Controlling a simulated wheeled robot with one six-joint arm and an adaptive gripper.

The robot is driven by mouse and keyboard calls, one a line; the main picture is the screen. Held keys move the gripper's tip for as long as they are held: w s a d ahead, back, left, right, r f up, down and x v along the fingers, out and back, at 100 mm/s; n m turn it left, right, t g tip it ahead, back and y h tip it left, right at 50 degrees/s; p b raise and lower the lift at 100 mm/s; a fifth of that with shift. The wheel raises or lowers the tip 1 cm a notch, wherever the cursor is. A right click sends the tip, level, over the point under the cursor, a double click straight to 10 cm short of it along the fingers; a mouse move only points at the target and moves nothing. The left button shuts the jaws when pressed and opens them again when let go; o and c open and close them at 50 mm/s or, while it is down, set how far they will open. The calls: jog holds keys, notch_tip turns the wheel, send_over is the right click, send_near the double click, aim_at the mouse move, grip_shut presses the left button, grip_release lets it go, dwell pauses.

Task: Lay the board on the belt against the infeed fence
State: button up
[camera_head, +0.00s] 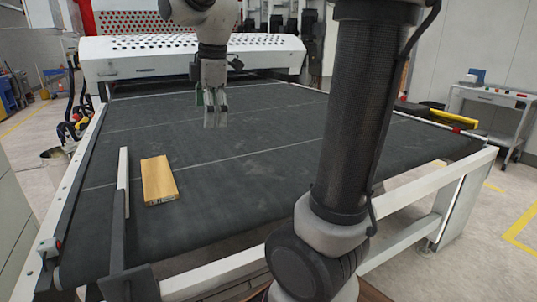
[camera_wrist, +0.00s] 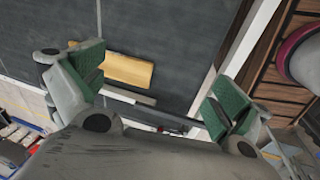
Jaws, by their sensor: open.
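The board (camera_head: 159,180) is a light wooden slab lying flat on the dark belt (camera_head: 230,160), near its left side. It also shows in the wrist view (camera_wrist: 120,68). The infeed fence (camera_head: 123,170) is a pale upright strip just left of the board; it appears in the wrist view (camera_wrist: 132,96). My gripper (camera_head: 215,118) is empty, above the belt and apart from the board. Its green-padded fingers stand wide apart in the wrist view (camera_wrist: 152,100).
The white perforated machine housing (camera_head: 190,55) stands at the belt's far end. A white frame rail (camera_head: 460,190) borders the right. A grey cart (camera_head: 490,105) stands beyond it. The middle of the belt is clear. My arm hides part of the belt's near right.

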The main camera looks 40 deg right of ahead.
jog(key=s+d+f+m+t, duration=0.1)
jog(key=s+d+f+m, duration=0.1)
jog(key=s+m, duration=0.5)
jog(key=s+d+f+m+t, duration=0.1)
jog(key=s+d+f+m, duration=0.1)
jog(key=s+f+m, duration=0.2)
jog(key=s+m, duration=0.3)
jog(key=s, duration=0.4)
jog(key=shift+s+m, duration=0.35)
jog(key=shift+m, duration=0.05)
